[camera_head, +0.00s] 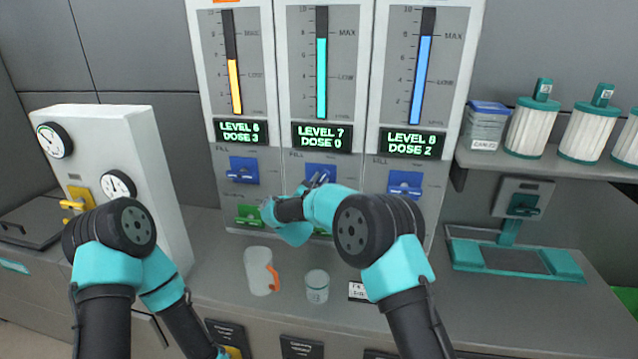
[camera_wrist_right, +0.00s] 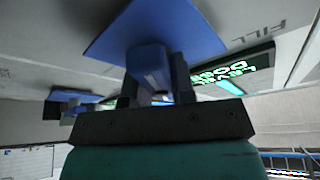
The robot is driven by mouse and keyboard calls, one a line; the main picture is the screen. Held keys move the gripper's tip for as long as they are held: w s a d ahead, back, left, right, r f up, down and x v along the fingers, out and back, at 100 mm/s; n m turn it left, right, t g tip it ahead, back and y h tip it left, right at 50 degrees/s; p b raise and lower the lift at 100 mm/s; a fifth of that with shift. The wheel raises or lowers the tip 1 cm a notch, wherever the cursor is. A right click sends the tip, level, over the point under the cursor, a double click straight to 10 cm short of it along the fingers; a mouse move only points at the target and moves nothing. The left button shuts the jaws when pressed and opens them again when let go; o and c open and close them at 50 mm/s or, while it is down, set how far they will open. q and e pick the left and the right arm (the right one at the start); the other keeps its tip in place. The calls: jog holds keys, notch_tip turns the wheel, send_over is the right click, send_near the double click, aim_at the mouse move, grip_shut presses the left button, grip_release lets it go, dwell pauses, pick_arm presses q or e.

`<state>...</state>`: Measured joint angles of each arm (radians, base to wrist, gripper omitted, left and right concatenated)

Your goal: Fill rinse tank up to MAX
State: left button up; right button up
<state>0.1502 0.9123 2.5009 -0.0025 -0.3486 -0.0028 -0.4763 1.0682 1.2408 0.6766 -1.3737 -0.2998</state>
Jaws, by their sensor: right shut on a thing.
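Three tank panels stand side by side, each with a gauge marked MAX. The middle gauge (camera_head: 321,75) has a teal column just below MAX, and its display (camera_head: 321,137) reads LEVEL 7, DOSE 0. The left gauge (camera_head: 235,85) is yellow at LEVEL 6, DOSE 3. The right gauge (camera_head: 421,78) is blue at LEVEL 8, DOSE 2. I cannot read which one is the rinse tank. My right gripper (camera_head: 312,184) is shut on the middle blue fill lever (camera_wrist_right: 155,25). My left gripper is out of view; only its arm shows.
A clear jug with an orange handle (camera_head: 258,272) and a small lidded cup (camera_head: 317,287) stand on the counter below my right arm. Green levers (camera_head: 249,214) sit under the blue ones. A gauge box (camera_head: 105,165) stands left. A shelf right holds white filter cartridges (camera_head: 533,128).

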grip_shut()
jog(key=shift+m, duration=0.5)
jog(key=m+g, duration=0.1)
jog(key=m, duration=0.2)
jog(key=m+g+h, duration=0.1)
jog(key=m, duration=0.2)
jog(key=shift+g+h, duration=0.3)
jog(key=m+g, duration=0.2)
jog(key=m, duration=0.3)
jog(key=shift+m, duration=0.3)
jog(key=o, duration=0.7)
grip_release()
jog(key=shift+c, duration=0.2)
